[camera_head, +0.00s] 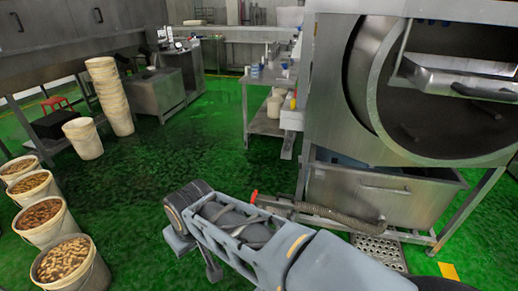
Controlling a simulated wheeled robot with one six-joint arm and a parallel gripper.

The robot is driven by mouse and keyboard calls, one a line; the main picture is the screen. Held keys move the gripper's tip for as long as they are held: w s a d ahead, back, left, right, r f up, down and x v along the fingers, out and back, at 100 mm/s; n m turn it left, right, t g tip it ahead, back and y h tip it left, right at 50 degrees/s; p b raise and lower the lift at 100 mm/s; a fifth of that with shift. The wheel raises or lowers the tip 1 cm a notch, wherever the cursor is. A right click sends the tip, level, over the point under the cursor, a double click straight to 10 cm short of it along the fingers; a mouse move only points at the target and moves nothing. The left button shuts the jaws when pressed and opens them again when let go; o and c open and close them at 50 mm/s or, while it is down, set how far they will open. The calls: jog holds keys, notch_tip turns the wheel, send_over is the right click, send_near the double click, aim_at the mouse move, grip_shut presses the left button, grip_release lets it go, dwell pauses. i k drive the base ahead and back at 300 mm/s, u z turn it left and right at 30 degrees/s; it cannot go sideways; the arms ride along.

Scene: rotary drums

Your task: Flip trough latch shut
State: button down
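The steel trough (385,201) sits under the large rotary drum, at the right. A curved handle runs across its front face. A short lever with a red grip (254,196) sticks out to the left of the trough, near a ribbed hose; I cannot tell for sure whether it is the trough latch. My grey arm reaches from the lower right to the middle, in front of and left of the lever. Small grey parts (212,268) hang below the arm; I cannot tell whether they are gripper fingers. No contact with the lever shows.
The drum (362,75) stands on a steel frame above the trough. A drain grate (380,250) lies in the floor below. Several filled buckets (68,262) line the left edge, and stacked buckets (108,95) stand behind. The green floor (150,170) between is open.

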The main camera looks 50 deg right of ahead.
aim_at(300, 158)
jog(key=i, duration=1.25)
jog(key=z, duration=2.65)
jog(key=i, duration=1.05)
jog(key=u, duration=1.8)
